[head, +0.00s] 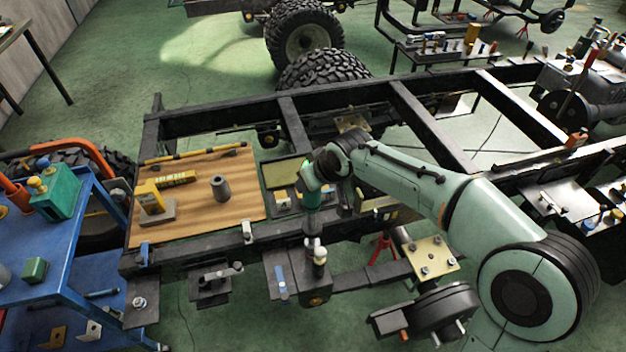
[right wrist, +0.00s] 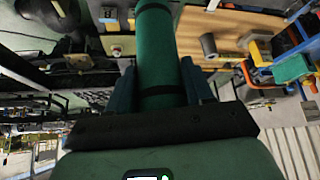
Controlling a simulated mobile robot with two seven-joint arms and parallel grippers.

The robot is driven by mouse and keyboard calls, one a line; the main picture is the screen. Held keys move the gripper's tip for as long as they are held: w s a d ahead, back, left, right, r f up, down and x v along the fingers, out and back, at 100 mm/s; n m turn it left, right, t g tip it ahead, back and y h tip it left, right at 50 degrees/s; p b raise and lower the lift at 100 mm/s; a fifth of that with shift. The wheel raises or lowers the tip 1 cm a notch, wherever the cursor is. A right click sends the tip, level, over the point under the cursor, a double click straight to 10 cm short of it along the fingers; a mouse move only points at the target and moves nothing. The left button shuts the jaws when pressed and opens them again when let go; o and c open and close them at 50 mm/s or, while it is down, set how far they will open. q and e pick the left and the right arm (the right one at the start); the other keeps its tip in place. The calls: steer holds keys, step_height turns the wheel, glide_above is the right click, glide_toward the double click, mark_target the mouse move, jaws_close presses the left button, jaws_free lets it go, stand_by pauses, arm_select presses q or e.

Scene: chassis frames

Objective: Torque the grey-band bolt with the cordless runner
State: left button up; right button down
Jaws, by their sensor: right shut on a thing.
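My right gripper (head: 318,172) comes in from the right in the head view, above the chassis frame's near rail. It is shut on the cordless runner (head: 313,198), a green and dark cylinder held upright, nose down. The runner's green body (right wrist: 158,50) lies between the fingers in the right wrist view. Below the nose, an upright piece with a pale top (head: 319,256) stands on a dark bracket; I cannot tell whether they touch. No grey band can be made out there. My left gripper is not in view.
A wooden board (head: 228,202) carries a yellow tool (head: 150,197), a grey cylinder (head: 220,188) and a yellow bar. A blue cart (head: 62,262) with a green box stands at left. Frame rails and cross-members surround my right arm; green floor is free at the back left.

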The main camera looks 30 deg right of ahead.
steer(key=shift+r, duration=0.15)
steer(key=shift+w+r+p, duration=0.1)
steer(key=shift+r+p, duration=1.7)
steer(key=shift+r, duration=0.7)
